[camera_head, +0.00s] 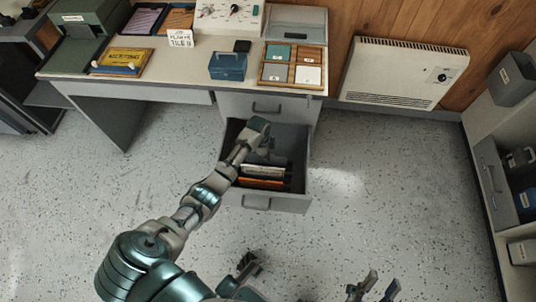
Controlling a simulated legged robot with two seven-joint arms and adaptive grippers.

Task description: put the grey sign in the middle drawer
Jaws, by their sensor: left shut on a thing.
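The middle drawer (291,204) of the desk is pulled out. It holds white-edged and orange files (262,184) toward its front. My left gripper (264,146) reaches down into the drawer, behind the files. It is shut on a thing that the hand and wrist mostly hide. This seems to be the grey sign, but its outline and whether it touches the drawer floor cannot be made out. My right gripper (376,286) is at the bottom edge of the view, with its fingers apart and nothing between them, well away from the drawer.
The upper drawer (267,106) is shut. A heater (404,72) and shelves (494,185) stand right. The floor between is clear.

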